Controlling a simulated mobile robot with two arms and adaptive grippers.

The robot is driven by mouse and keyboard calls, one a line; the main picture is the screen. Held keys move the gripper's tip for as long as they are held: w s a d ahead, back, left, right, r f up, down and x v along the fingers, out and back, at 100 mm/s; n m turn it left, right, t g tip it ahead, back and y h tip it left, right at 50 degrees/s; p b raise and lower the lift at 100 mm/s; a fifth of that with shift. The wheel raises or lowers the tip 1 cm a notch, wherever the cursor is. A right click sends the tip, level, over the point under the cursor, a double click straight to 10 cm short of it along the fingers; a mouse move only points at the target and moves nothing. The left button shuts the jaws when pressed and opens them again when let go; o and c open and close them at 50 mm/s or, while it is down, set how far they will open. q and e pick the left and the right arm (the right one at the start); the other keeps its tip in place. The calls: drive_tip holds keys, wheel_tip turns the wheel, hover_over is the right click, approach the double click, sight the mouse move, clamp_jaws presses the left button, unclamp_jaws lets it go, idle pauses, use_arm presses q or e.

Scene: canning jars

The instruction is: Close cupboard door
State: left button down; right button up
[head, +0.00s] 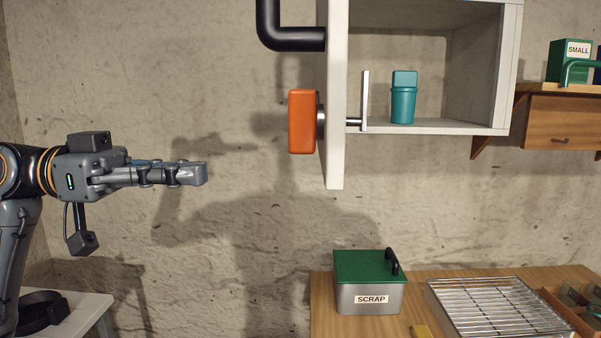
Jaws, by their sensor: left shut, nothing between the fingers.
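The pale cupboard (509,65) hangs on the wall at the upper right, its front open to view. Its white door (337,165) stands open, seen nearly edge-on at the cupboard's left side. An orange latch handle (302,122) sits on the door's left face, and a flat metal latch bar (365,101) sticks out on the other side. A black bent handle (290,39) is fixed higher on the door. My left gripper (204,173) is shut and empty, left of and lower than the orange handle in the picture, apart from it. My right gripper is out of view.
A teal lidded container (403,97) stands inside the cupboard. Below, a SCRAP bin (370,297) with a green lid and a wire rack (500,308) stand on a wooden table (323,318). A wooden drawer shelf (562,120) is at right. Bare wall shows between gripper and door.

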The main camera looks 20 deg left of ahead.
sight(323, 174)
use_arm(q)
drive_tip(key=p+x, duration=0.5)
drive_tip(key=x, duration=0.6)
drive_tip(key=shift+w+d+r+p, duration=0.15)
drive_tip(key=shift+d+p, duration=0.05)
drive_tip(key=shift+p, duration=0.1)
drive_tip(key=shift+w+d, duration=0.2)
drive_tip(key=shift+d, duration=0.45)
